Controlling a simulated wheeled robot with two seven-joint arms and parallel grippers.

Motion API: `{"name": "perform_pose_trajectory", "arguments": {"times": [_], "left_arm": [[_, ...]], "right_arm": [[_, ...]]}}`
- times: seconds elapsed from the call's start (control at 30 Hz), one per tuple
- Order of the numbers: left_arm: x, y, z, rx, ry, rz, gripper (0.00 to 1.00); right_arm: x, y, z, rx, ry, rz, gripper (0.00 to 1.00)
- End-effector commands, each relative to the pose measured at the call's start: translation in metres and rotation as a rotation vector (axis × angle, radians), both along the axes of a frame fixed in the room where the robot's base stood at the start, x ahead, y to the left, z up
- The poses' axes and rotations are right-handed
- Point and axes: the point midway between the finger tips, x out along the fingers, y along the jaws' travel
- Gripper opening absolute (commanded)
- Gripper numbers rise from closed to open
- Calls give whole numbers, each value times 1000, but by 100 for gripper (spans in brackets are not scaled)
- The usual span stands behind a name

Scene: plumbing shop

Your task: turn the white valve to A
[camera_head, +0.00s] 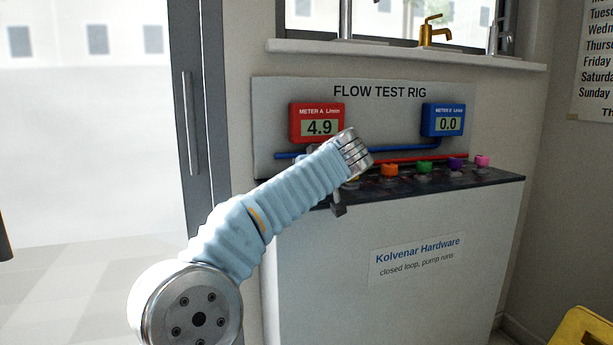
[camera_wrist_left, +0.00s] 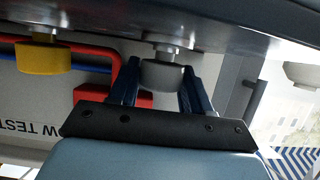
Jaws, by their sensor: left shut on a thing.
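The white valve knob (camera_wrist_left: 163,76) looks pale grey in the left wrist view and sits between the two dark blue fingers of my left gripper (camera_wrist_left: 160,88), which is shut on it. In the head view my left arm covers the knob, so its pointing direction cannot be read. The red METER A (camera_head: 317,123) reads 4.9 and the blue METER B (camera_head: 443,120) reads 0.0. My right gripper is not in view.
Along the dark counter (camera_head: 490,179) stand orange (camera_head: 389,169), green (camera_head: 424,167), purple (camera_head: 455,163) and pink (camera_head: 482,161) knobs. A yellow knob (camera_wrist_left: 43,58) is beside the held one. Blue and red pipes run behind. A yellow object (camera_head: 585,335) is at lower right.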

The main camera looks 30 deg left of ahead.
Motion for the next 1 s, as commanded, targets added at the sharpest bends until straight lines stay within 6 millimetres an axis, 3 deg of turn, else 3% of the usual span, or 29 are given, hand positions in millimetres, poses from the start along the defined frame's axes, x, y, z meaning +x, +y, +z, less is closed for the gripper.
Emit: {"name": "perform_pose_trajectory", "arguments": {"times": [0.4, 1.0], "left_arm": [[1, -1, 1, -1, 1, 225, 18], [0, 0, -1, -2, 1, 270, 18]], "right_arm": [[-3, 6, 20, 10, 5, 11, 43], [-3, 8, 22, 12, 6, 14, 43]]}}
